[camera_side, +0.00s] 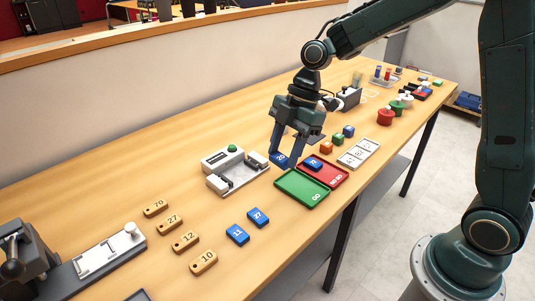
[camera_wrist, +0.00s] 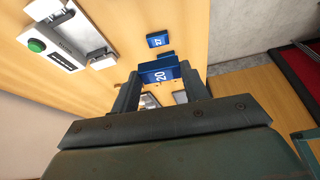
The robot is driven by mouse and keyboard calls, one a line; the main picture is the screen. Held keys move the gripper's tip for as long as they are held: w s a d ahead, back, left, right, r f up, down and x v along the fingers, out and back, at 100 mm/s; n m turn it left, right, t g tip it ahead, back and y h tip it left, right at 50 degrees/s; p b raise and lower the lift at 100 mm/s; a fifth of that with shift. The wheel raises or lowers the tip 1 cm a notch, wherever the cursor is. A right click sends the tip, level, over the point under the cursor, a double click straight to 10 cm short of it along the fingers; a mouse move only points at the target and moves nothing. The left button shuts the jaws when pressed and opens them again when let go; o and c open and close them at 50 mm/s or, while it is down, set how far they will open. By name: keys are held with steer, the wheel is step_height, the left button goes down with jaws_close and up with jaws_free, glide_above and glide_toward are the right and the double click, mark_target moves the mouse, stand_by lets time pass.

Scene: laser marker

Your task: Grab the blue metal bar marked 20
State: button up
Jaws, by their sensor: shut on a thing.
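The blue metal bar marked 20 (camera_wrist: 160,75) is between my gripper's fingers in the wrist view, its number facing the camera. In the side view the bar (camera_side: 279,158) shows low between the fingertips of my gripper (camera_side: 285,155), between the grey-white device and the trays. My gripper is shut on it. I cannot tell whether the bar still touches the table. Another blue bar marked 27 (camera_side: 258,217) lies on the table, and a blue bar marked 11 (camera_side: 237,235) lies beside it. A further blue bar (camera_side: 313,163) lies in the red tray; its number is unclear.
A green GO tray (camera_side: 301,200) and a red tray (camera_side: 338,182) stand right of my gripper. A grey-white device with a green button (camera_side: 232,148) stands to its left. Several wooden tags (camera_side: 186,242) lie front left. Coloured cubes (camera_side: 337,140) and a white slotted tray (camera_side: 366,144) lie beyond.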

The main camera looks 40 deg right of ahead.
mark_target(284, 156)
steer(key=shift+r, duration=2.8)
